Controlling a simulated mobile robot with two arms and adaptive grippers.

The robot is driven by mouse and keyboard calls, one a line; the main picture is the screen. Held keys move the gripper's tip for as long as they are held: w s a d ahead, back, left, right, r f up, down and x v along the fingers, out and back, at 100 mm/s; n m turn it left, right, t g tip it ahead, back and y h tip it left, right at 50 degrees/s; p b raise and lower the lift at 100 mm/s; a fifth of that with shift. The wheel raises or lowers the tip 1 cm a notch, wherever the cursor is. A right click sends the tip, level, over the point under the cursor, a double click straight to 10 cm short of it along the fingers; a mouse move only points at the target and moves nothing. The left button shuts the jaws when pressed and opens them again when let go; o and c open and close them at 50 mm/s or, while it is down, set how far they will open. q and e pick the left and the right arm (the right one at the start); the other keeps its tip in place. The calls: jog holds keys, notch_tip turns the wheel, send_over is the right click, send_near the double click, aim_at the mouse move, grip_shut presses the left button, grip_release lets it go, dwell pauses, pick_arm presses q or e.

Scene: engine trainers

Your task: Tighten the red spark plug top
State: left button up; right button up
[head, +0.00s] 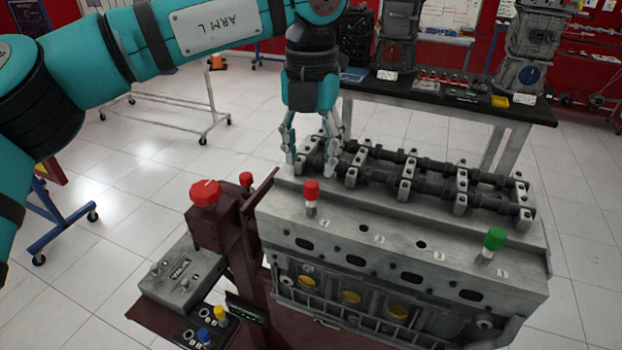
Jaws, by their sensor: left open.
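The red spark plug top (312,189) stands upright in the engine block (390,236), in the left-hand part of its top face. A green spark plug top (494,239) stands at the right end of the same face. My left gripper (310,168) points down over the left end of the block, its fingers spread and empty. In the picture its fingertips are just above and behind the red top, apart from it. How far apart in depth I cannot tell. My right gripper is not in the picture.
A red knob (205,194) and a smaller red knob (246,180) stand left of the block. A valve box (180,276) is at lower left, near blue and yellow knobs. Camshafts (430,180) run along the block's back. A black-topped workbench (540,110) stands behind.

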aim_at(311, 182)
pick_arm(q)
notch_tip(311, 182, down, 6)
jog(key=shift+f+p, duration=0.1)
jog(key=shift+p, duration=0.35)
jog(key=shift+c, duration=0.3)
grip_shut()
